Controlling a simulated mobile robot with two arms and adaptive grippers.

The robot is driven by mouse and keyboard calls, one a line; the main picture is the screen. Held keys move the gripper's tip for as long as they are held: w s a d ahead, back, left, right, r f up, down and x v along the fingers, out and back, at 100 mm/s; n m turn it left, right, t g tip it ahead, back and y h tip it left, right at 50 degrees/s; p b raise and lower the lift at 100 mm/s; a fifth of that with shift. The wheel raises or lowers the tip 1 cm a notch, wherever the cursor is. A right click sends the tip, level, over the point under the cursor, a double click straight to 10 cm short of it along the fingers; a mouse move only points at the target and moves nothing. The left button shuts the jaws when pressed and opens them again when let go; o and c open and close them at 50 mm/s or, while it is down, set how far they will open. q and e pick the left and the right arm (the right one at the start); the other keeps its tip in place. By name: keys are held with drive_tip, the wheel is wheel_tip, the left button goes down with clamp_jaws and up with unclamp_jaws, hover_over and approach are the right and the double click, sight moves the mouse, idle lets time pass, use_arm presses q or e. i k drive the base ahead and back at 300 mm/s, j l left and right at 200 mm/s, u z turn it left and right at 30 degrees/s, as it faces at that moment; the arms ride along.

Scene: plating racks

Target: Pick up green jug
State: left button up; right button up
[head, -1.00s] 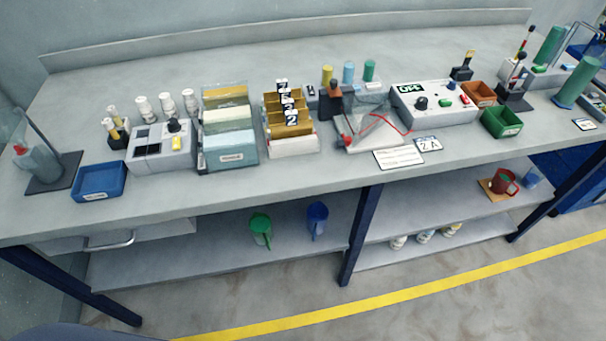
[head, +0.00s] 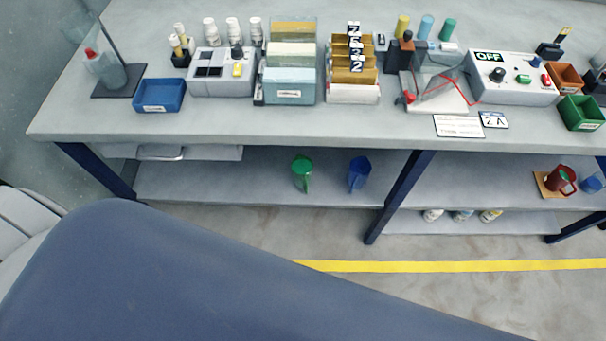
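The green jug (head: 302,174) stands upright on the shelf under the workbench, left of a dark blue table leg. A blue jug (head: 359,174) stands to its right on the same shelf, a small gap apart. Neither of my grippers shows in the head view. A large blue-grey part of my own body covers the lower left of the picture, and nothing touches the green jug.
The worktop (head: 230,118) overhangs the shelf (head: 230,180). Table legs stand left (head: 97,170) and right (head: 398,198) of the jugs. A red jug (head: 561,179) stands on the right shelf. Floor with a yellow line (head: 450,266) lies in front.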

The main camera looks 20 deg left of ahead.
sight(302, 165)
drive_tip(key=i+l+u, duration=0.25)
drive_tip(key=l, duration=0.35)
drive_tip(key=l+u, duration=0.25)
drive_tip(key=l, duration=0.3)
drive_tip(key=l+u, duration=0.25)
drive_tip(key=l, duration=0.4)
drive_tip(key=i, duration=0.05)
